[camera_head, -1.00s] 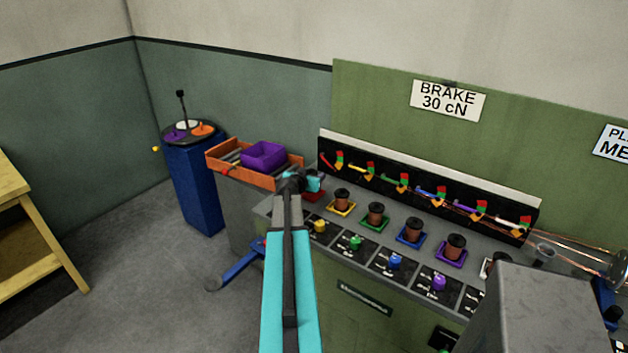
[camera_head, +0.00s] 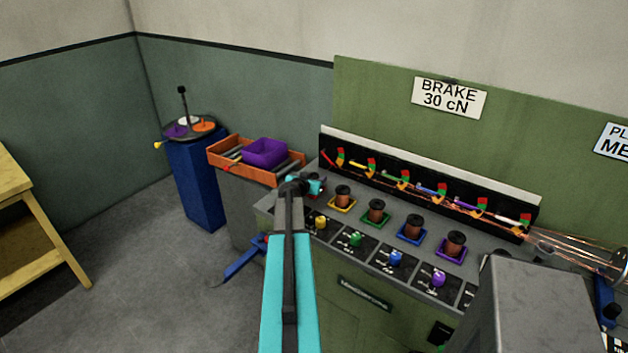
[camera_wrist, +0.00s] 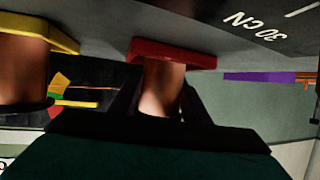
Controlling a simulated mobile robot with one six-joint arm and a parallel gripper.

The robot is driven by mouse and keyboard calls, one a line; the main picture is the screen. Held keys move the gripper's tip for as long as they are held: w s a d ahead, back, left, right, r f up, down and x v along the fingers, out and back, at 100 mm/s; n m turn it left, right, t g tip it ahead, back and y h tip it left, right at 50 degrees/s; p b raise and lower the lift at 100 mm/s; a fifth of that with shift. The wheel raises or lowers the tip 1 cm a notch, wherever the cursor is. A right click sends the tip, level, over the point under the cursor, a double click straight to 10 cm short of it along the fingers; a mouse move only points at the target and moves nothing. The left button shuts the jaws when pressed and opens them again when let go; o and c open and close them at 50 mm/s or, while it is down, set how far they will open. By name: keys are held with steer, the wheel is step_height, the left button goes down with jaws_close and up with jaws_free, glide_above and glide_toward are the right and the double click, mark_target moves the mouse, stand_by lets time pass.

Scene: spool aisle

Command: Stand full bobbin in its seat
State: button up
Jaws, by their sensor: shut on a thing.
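My gripper (camera_head: 314,185) is over the left end of the bench, at the first seat of the row. In the wrist view my gripper (camera_wrist: 160,106) is shut on a copper-wound bobbin (camera_wrist: 161,86), dark finger on each side. The wrist picture is upside down. The bobbin stands upright, its base end at the red seat (camera_wrist: 172,53). I cannot tell whether it rests fully in the seat. In the head view my arm and gripper hide the bobbin and most of the red seat.
A bobbin (camera_head: 343,197) stands close by in the yellow seat (camera_wrist: 62,38). More bobbins stand in the green (camera_head: 376,222), blue and purple seats to the right. An orange tray (camera_head: 262,177) with a purple bin (camera_head: 265,153) lies to the left.

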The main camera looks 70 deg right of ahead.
steer(key=shift+f, duration=0.1)
stand_by(0.3)
steer(key=o, duration=1.3)
steer(key=shift+r, duration=0.2)
steer(key=shift+b+v, duration=0.65)
steer(key=shift+v, duration=1)
steer(key=b+v, duration=0.2)
steer(key=v, duration=0.5)
steer(key=shift+a, duration=0.25)
steer(key=shift+a+r+b, duration=0.2)
steer(key=shift+a+b, duration=0.1)
steer(key=shift+a, duration=0.2)
